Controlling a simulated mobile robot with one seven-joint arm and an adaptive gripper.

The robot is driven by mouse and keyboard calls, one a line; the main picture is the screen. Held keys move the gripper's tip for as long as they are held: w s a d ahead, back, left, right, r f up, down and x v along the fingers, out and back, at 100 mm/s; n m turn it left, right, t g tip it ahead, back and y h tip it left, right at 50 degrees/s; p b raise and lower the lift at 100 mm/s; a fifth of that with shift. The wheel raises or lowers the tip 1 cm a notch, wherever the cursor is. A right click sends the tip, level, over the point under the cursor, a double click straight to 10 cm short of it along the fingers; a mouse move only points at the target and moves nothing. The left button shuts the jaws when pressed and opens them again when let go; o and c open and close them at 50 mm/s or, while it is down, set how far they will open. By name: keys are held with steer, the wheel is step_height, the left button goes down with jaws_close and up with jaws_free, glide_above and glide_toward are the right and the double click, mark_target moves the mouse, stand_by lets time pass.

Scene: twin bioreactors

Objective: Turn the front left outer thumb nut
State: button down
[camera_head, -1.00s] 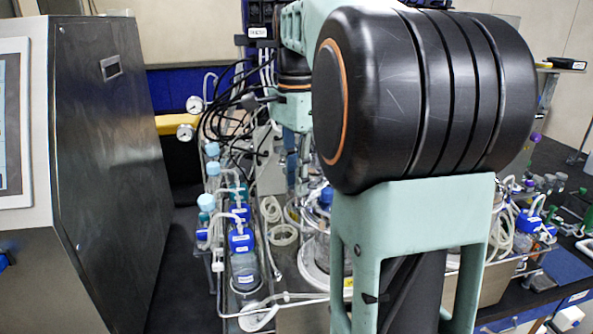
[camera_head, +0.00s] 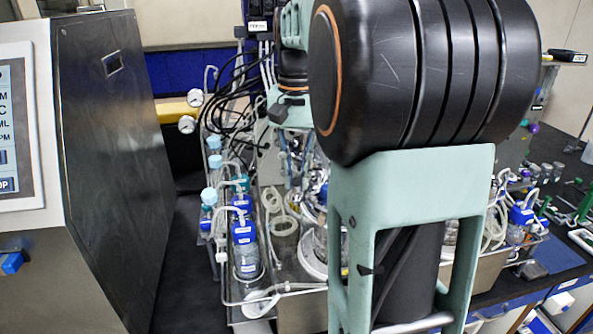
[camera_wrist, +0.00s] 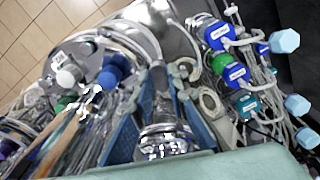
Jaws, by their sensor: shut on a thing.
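My gripper (camera_wrist: 163,82) reaches down between tubing and glassware, its two blue-grey fingers on either side of a narrow grey metal part. It is shut on a small part between the fingertips, apparently the thumb nut, too blurred to make out its shape. In the head view my gripper (camera_head: 297,178) shows above the front bioreactor area, partly hidden by my dark arm joint and forearm. A metal headplate (camera_wrist: 95,62) with blue and white caps is left of the fingers in the wrist view. A glass vessel (camera_head: 320,245) is largely hidden behind my forearm.
A tall dark cabinet (camera_head: 110,160) is further left. White tube coils (camera_head: 285,225) lie close by. Bench tools (camera_head: 570,205) sit at right. Dark floor shows between cabinet and bottles.

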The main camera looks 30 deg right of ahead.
mark_target(296, 181)
steer(key=shift+n, duration=0.6)
steer(key=c, duration=1.9)
jaws_free()
steer(key=shift+r, duration=0.1)
step_height(296, 181, up, 12)
steer(key=shift+f, duration=0.1)
